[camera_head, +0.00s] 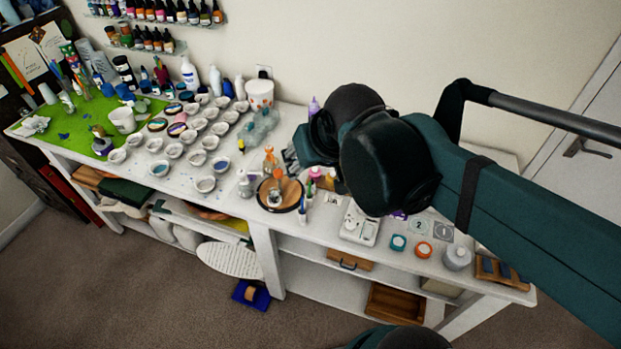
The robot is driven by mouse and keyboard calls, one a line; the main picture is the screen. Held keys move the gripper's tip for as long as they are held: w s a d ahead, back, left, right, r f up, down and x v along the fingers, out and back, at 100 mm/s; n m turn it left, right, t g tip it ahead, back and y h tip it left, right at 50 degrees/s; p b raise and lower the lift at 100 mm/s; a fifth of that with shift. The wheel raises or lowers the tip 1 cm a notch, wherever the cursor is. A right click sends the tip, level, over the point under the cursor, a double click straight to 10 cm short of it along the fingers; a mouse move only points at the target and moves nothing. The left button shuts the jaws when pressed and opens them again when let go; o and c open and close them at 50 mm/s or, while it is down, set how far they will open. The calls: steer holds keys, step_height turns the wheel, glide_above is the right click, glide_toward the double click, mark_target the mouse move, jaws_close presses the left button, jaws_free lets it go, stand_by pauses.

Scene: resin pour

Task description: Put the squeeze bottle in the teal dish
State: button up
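A small round teal dish (398,242) sits near the front edge of the bench at the right, left of an orange round one. I cannot tell for certain which bottle is the squeeze bottle. Candidates are a small white bottle (245,185) beside the round tray, an orange-topped bottle (270,162) at that tray, and a purple bottle (313,106) at the back, partly behind my arm. My arm reaches in from the right over the bench, and its dark padded links cover part of the bench top. My gripper's fingers do not show.
Several small white cups (196,131) crowd the left of the bench beside a green mat (75,135). A dark-rimmed round tray (290,196) and a white device (359,224) stand nearer the middle. A grey lidded jar (457,257) stands right of the orange dish (423,249).

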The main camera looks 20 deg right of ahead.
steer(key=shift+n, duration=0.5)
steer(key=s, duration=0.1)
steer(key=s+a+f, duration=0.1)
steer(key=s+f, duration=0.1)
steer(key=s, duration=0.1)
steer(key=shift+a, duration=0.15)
